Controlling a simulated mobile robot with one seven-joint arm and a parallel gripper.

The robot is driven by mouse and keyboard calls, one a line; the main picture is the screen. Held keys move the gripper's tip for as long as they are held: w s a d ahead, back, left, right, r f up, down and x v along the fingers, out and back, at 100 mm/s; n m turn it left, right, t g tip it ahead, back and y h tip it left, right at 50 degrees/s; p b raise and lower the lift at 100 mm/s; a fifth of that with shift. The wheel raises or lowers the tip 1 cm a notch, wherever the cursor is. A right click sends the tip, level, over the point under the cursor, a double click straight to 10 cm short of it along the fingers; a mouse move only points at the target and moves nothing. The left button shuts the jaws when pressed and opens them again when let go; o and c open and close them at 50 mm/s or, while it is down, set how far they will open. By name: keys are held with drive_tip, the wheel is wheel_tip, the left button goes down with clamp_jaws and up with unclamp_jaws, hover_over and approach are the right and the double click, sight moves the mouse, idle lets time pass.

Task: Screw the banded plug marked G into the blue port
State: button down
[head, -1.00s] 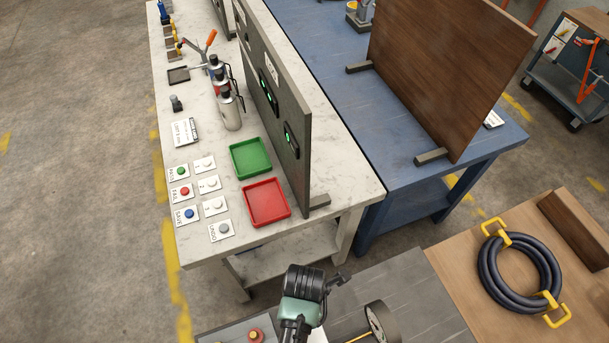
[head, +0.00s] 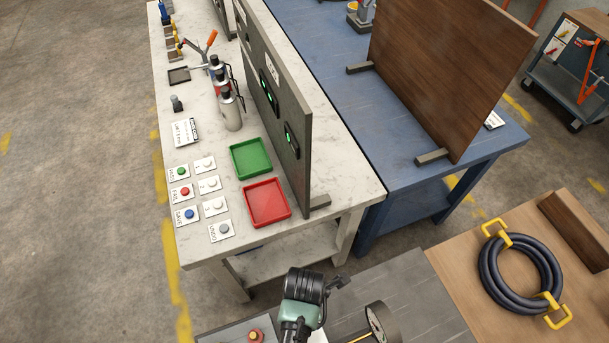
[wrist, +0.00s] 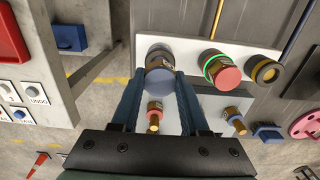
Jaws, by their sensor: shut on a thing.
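My gripper (wrist: 156,84) has its two blue fingers closed on a plug with a blue-grey end face (wrist: 160,83) and darker, brassy bands behind it. The held plug is at the white panel (wrist: 187,47), in front of a round grey fitting. I cannot tell how far it sits in, and the fitting's colour is mostly hidden. No letter G is readable. To its right a red-faced plug (wrist: 227,76) sits in a green-ringed port (wrist: 209,62). Farther right is an empty-looking dark port with a yellow ring (wrist: 265,70).
A red-ended brass plug (wrist: 154,114) and a blue-ended brass plug (wrist: 236,120) are below the panel, near the fingers. In the head view, a white bench (head: 350,183) holds a green tray (head: 250,159) and a red tray (head: 267,203). A coiled black hose (head: 519,272) lies at right.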

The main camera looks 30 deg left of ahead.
drive_tip(key=shift+f+b, duration=0.6)
drive_tip(key=shift+f, duration=0.5)
drive_tip(key=m+p, duration=0.1)
drive_tip(key=m, duration=0.4)
drive_tip(key=shift+p, duration=0.3)
drive_tip(key=m, duration=0.3)
drive_tip(key=m+p, duration=0.1)
drive_tip(key=m, duration=0.3)
drive_tip(key=shift+s+f, duration=0.15)
drive_tip(key=m+p, duration=0.1)
drive_tip(key=m, duration=1.1)
drive_tip(key=shift+p, duration=0.35)
